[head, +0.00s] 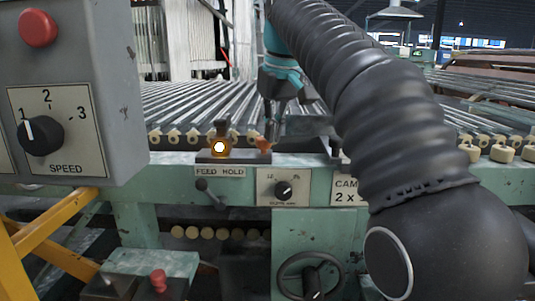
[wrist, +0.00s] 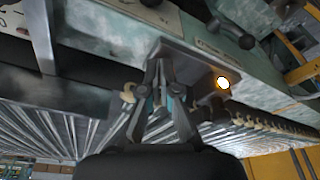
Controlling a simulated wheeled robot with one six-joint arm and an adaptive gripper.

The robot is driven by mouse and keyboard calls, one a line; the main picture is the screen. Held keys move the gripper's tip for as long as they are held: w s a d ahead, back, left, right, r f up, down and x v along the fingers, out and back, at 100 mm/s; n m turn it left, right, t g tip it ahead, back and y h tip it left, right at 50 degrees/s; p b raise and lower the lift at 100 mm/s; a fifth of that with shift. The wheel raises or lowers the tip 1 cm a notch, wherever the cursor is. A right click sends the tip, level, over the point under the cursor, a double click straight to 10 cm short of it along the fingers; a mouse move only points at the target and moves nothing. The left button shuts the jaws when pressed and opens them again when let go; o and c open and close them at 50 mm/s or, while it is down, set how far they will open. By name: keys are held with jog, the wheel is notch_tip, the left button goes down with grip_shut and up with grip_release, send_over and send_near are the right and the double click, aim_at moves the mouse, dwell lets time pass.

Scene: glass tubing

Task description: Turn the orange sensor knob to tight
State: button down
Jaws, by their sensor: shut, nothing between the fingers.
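The orange sensor knob (head: 263,144) is small and sits at the right end of a dark block above the FEED HOLD label. Its setting is too small to read. My gripper (head: 272,126) points down just above and beside the knob; I cannot tell whether they touch. In the wrist view my gripper (wrist: 160,84) has its fingertips together, with nothing seen between them, over the end of the block. I cannot make out the knob there; the fingers may hide it.
A glowing amber lamp (head: 219,147) stands left of the knob, close to my gripper. A lever (head: 210,193) and a black dial (head: 283,189) lie below. A grey SPEED box (head: 75,95) fills the left foreground. Rollers (head: 190,105) stretch behind.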

jog(key=shift+f, duration=0.65)
jog(key=shift+w, duration=0.15)
jog(key=shift+a+r+p, duration=0.1)
jog(key=shift+a+p, duration=0.05)
jog(key=shift+p, duration=1.2)
dwell(0.9)
jog(key=shift+s, duration=0.35)
jog(key=v, duration=0.3)
jog(key=w+v, duration=0.1)
jog(key=v, duration=0.1)
jog(key=shift+a+r, duration=0.15)
jog(key=shift+r, duration=0.35)
jog(key=shift+s, duration=0.1)
